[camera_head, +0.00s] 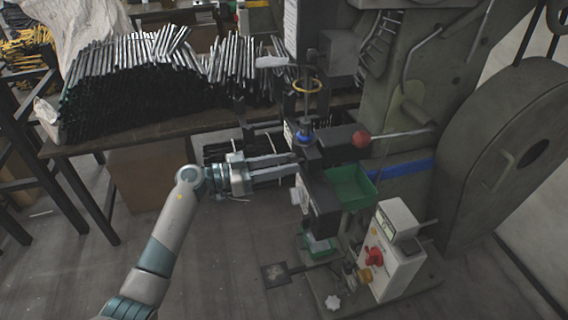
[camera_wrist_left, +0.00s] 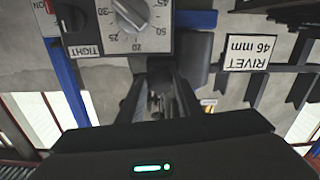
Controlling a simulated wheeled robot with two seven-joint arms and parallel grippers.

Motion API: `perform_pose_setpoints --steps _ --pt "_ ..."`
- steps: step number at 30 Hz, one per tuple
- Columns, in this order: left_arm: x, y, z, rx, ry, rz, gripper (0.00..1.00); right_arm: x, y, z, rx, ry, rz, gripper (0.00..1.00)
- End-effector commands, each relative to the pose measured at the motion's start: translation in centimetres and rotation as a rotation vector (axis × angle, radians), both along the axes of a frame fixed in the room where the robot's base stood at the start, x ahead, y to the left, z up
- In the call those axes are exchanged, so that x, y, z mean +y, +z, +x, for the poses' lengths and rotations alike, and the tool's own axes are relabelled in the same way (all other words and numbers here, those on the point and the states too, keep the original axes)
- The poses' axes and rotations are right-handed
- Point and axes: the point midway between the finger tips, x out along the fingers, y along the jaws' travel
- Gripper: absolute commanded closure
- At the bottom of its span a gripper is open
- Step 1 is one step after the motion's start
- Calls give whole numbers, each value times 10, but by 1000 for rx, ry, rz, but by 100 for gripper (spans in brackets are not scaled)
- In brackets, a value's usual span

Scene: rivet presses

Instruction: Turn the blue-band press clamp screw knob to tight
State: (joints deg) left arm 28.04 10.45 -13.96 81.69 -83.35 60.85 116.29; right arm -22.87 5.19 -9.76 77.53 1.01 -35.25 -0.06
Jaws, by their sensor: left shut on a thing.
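The blue-band press (camera_head: 400,168) is a large grey-green machine with a blue band round its arm. My left gripper (camera_head: 297,160) reaches in from the left, its fingers pointing at the press's dark front head (camera_head: 318,198). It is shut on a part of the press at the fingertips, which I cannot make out. The left wrist view shows the fingers (camera_wrist_left: 165,95) below a pale panel with a numbered dial (camera_wrist_left: 130,12). A dark knob (camera_wrist_left: 72,15) sits beside an upside-down TIGHT label (camera_wrist_left: 83,50). Whether the held part is the clamp screw knob cannot be told. My right gripper is not in view.
A red ball lever (camera_head: 361,139) and a green bin (camera_head: 350,187) are right of the gripper. A control box (camera_head: 398,262) stands low at right. A table (camera_head: 150,133) with piled rods is behind. A RIVET 46 mm sign (camera_wrist_left: 247,52) hangs upside down in the wrist view.

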Motion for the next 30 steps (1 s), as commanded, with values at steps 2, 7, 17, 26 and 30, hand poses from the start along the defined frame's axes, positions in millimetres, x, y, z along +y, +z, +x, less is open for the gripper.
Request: perform_pose_setpoints --steps 2,7,17,26,30 --pt "1 0 0 -19 2 9 91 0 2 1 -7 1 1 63" --pt "1 1 0 -93 2 32 91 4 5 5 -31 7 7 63" --pt "1 1 0 -341 0 115 91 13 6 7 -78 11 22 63" --pt "1 -1 0 -612 1 202 91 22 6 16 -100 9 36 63" --pt "1 -1 0 -739 1 243 91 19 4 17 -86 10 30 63"
